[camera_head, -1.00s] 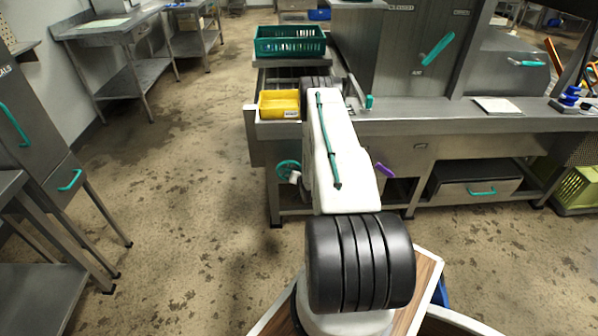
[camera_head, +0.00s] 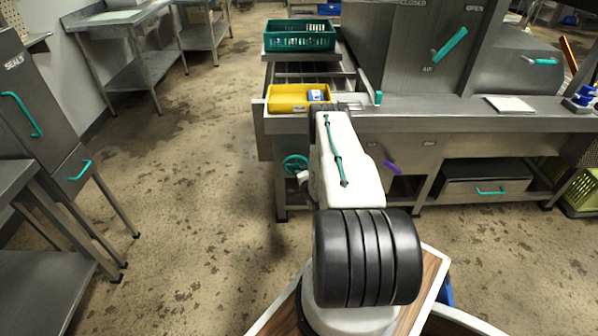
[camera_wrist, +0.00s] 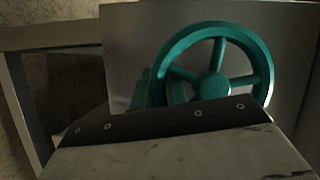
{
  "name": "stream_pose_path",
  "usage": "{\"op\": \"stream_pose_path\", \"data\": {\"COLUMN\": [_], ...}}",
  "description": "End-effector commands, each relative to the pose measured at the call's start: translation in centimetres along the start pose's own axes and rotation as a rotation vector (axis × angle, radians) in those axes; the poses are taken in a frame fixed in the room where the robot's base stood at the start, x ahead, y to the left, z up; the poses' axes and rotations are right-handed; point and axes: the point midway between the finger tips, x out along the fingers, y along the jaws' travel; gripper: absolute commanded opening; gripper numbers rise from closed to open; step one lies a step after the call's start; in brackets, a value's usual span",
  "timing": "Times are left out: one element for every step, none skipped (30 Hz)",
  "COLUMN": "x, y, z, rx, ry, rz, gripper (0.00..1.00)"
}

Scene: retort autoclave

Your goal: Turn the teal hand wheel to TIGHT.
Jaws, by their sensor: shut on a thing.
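The teal hand wheel (camera_head: 296,163) is on the front of the steel bench, left of my arm. In the wrist view the wheel (camera_wrist: 214,86) is large, with its hub and several spokes clear and its lower rim hidden behind the dark edge of my gripper's body. My gripper (camera_head: 303,177) is at the lower right of the wheel, mostly hidden by my arm in the head view. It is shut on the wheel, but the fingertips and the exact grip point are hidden. No TIGHT mark is readable.
A yellow bin (camera_head: 285,106) with a blue-and-white item stands above the wheel, and a teal crate (camera_head: 302,46) is behind it. A purple handle (camera_head: 392,167) is right of my arm. Open floor (camera_head: 200,180) lies to the left.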

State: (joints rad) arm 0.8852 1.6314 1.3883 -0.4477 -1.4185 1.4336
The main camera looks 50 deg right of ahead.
Motion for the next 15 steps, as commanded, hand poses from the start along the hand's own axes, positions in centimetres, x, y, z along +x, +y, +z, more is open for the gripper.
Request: {"op": "stream_pose_path", "data": {"x": [0.0,0.1,0.1,0.2,0.2,0.3,0.4,0.4,0.5,0.6,0.6,0.7,0.7,0.8,0.9], "y": [0.2,0.1,0.1,0.0,0.0,-0.1,-0.1,-0.2,-0.3,-0.3,-0.4,-0.5,-0.6,-0.7,-0.8], "z": [0.3,0.5,0.6,0.8,0.9,1.1,1.2,1.2,1.4,1.5,1.6,1.8,1.9,2.0,2.1], "rx": [0.04,0.066,0.1,0.126,0.152,0.187,0.213,0.238,0.273,0.299,0.325,0.358,0.384,0.408,0.44], "ry": [0.001,0.002,0.003,0.004,0.005,0.007,0.008,0.009,0.01,0.012,0.013,0.015,0.015,0.016,0.018], "rz": [-0.014,-0.026,-0.042,-0.053,-0.065,-0.08,-0.092,-0.105,-0.12,-0.131,-0.143,-0.157,-0.169,-0.181,-0.194], "gripper": [0.0,0.0,0.0,0.0,0.0,0.0,0.0,0.0,0.0,0.0,0.0,0.0,0.0,0.0,0.0]}}
